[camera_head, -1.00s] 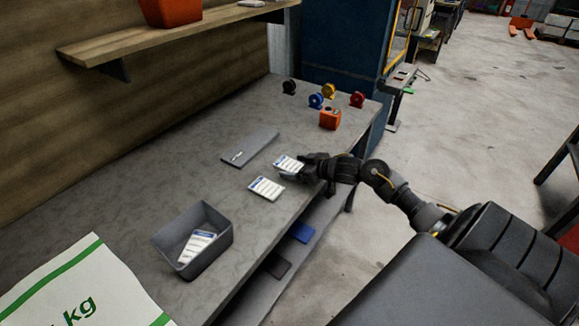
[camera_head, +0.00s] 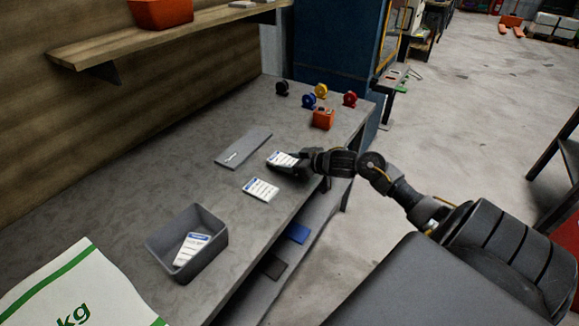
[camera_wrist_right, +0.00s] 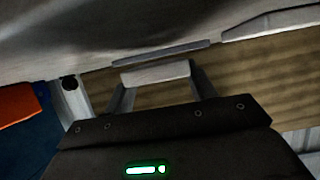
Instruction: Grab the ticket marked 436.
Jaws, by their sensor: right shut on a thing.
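My right gripper (camera_head: 287,164) is shut on a white ticket (camera_head: 281,158) with a blue band, near the right edge of the grey workbench (camera_head: 180,195). In the right wrist view the ticket (camera_wrist_right: 156,73) shows as a pale strip between the two fingers. A second ticket (camera_head: 260,189) lies flat on the bench, just in front of the gripper. At least one more ticket (camera_head: 192,247) is inside the grey bin (camera_head: 213,243). The numbers are too small to read in any view. My left gripper is not in view.
A grey flat case (camera_head: 243,147) lies left of the gripper. Several tape rolls (camera_head: 349,99) and an orange box (camera_head: 323,118) stand at the bench's far end. A white sack (camera_head: 85,290) with green print is at the near left. A wooden shelf (camera_head: 165,40) hangs above.

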